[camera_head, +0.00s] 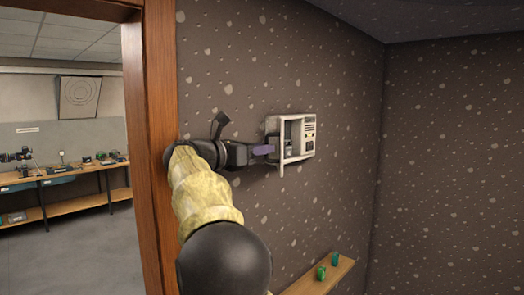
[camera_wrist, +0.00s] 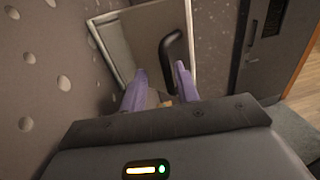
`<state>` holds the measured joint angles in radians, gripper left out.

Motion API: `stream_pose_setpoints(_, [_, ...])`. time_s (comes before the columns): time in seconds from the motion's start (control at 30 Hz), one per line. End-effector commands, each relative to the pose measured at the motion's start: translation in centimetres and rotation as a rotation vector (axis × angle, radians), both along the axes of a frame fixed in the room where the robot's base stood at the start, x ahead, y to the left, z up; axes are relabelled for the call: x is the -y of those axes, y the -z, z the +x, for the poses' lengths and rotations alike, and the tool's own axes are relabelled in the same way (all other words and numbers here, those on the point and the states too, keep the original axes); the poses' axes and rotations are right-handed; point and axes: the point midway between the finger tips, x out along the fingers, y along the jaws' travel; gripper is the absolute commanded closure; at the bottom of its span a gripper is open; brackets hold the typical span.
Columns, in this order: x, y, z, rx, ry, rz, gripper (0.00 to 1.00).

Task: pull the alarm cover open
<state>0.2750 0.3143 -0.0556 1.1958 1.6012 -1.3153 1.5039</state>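The alarm box (camera_head: 309,133) is a pale unit with small controls, mounted on the dark speckled wall. Its cover (camera_head: 281,157) shows as a white frame on the left side of the box; how far it stands open is hard to tell. In the wrist view the cover (camera_wrist: 138,35) is a grey-brown panel with a pale frame and a dark curved handle (camera_wrist: 171,52). My gripper (camera_wrist: 160,76) has two purple fingers standing apart, with the handle's lower end near the gap between them. I cannot tell whether they touch it. My gripper (camera_head: 272,150) also shows at the cover's left in the head view.
A wooden door frame (camera_head: 157,130) stands left of my arm, with a room and a workbench (camera_head: 70,176) beyond. A wooden shelf (camera_head: 318,279) with two small green items (camera_head: 328,265) juts from the wall below the box. The wall right of the box is bare.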

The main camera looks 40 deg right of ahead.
Motion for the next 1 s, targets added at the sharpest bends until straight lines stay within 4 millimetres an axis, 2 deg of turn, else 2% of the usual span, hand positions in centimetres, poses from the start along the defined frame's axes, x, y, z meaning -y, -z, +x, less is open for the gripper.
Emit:
stream_pose_setpoints(0.3, [-4.9,0.4,0.4,0.002,-0.002,0.000,0.69])
stream_pose_setpoints(0.4, [-5.9,0.3,0.4,0.001,0.000,0.000,0.69])
stream_pose_setpoints(0.7, [-6.3,0.0,0.4,-0.001,0.002,0.000,0.69])
stream_pose_setpoints(0.73, [-6.3,0.0,0.4,-0.001,0.002,0.000,0.71])
stream_pose_setpoints(0.87, [-6.2,-0.1,0.4,-0.011,-0.006,-0.007,0.96])
stream_pose_setpoints(0.9, [-6.1,-0.3,0.4,-0.020,-0.016,-0.016,1.00])
stream_pose_setpoints(1.0, [-5.9,-0.9,0.4,-0.071,-0.060,-0.051,1.00])
